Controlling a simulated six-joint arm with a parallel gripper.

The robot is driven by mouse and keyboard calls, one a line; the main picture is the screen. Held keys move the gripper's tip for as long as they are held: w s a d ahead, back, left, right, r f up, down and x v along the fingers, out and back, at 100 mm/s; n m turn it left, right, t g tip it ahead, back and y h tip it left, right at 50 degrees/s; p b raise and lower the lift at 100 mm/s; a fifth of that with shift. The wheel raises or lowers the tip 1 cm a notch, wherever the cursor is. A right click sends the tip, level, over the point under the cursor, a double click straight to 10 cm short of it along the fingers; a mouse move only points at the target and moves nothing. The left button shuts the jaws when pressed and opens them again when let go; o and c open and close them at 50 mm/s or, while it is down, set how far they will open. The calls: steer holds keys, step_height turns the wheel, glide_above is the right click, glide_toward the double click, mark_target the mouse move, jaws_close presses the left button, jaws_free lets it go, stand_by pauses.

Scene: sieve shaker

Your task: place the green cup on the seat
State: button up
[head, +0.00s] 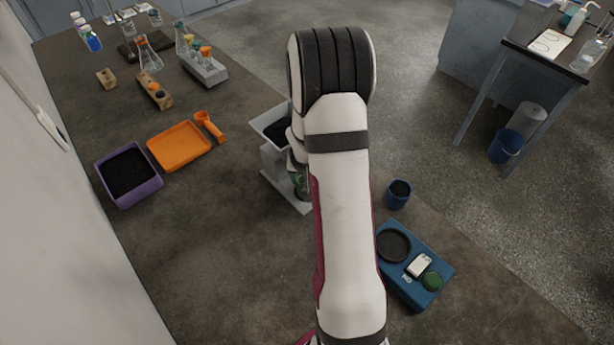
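A blue device (407,290) on the right has a round black ring (394,245) on top, which may be the seat; no cup stands on the ring.
A blue cup (398,194) with dark contents stands behind the blue device, near the bench edge. A purple tray (149,188) of dark grains, an orange tray (179,147) and an orange scoop (208,124) lie left. Glassware stands at the far left. The front left bench is clear.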

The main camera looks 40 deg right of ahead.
steer(key=shift+f, duration=0.1)
steer(key=o, duration=1.5)
steer(key=v, duration=1.2)
steer(key=s+a+r+n+g+y, duration=0.1)
steer(key=s+a+r, duration=0.1)
steer(key=s+a, duration=0.4)
steer(key=s+a+r+n+y, duration=0.1)
steer(key=s+a+r, duration=0.2)
steer(key=s+a, duration=0.3)
steer(key=s+a+r+n+g+y, duration=0.1)
steer(key=s+a+r+y, duration=0.1)
steer(key=s+a, duration=0.5)
steer(key=shift+a+r+g, duration=0.1)
steer(key=shift+a+g, duration=0.05)
steer(key=shift+a, duration=1.45)
steer(key=shift+a+r+g, duration=0.1)
steer(key=shift+a+g, duration=0.05)
steer(key=shift+a, duration=1.45)
